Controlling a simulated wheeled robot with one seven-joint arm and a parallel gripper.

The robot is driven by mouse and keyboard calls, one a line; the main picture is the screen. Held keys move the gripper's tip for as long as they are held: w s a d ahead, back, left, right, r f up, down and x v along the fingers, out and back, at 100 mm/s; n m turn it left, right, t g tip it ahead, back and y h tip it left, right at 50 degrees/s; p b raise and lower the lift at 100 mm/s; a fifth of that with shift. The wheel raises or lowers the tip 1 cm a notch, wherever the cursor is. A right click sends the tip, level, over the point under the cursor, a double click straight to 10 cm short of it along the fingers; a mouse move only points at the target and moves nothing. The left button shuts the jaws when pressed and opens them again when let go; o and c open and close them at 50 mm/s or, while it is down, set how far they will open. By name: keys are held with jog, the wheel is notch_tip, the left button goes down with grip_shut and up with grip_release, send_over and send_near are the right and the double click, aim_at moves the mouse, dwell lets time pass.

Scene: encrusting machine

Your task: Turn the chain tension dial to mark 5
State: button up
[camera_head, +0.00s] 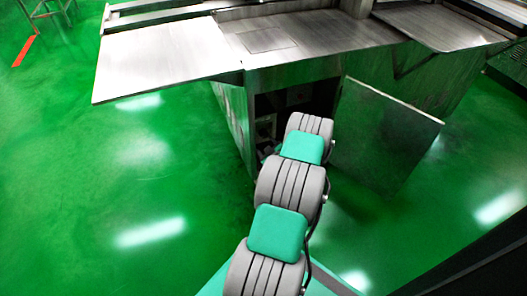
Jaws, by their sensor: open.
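The encrusting machine (300,45) is a large steel body with a flat top. Its cabinet door (385,135) stands open to the right of a dark compartment (265,112) low in the front. A few small boxy parts show dimly inside. I cannot make out the chain tension dial or its marks. My arm (290,190) reaches from the bottom of the picture up to the compartment opening, left of the door. The arm's far end covers part of the opening. My gripper is hidden behind the arm or inside the dark compartment, so its place relative to the dial cannot be seen.
A flat steel shelf (160,58) juts out left above the opening. The open door's panel and edge stand close to my arm's right side. The green floor (120,190) is clear on the left. A metal stand (45,12) is far off at top left.

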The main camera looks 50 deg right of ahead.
aim_at(264, 136)
jog(key=w+d+t+h+b, duration=0.1)
jog(key=b, duration=0.1)
jog(key=w+d+f+n+t+h+b, duration=0.1)
jog(key=d, duration=0.1)
jog(key=w+d+f+t+h+b, duration=0.1)
jog(key=b, duration=0.1)
jog(key=shift+w+d+f+t+b, duration=0.1)
jog(key=shift+d+f+t+b, duration=0.05)
jog(key=shift+f+t+b, duration=0.15)
jog(key=shift+w+d+r, duration=0.2)
jog(key=shift+w+d, duration=0.15)
jog(key=shift+w, duration=0.1)
jog(key=shift+c, duration=0.5)
grip_shut()
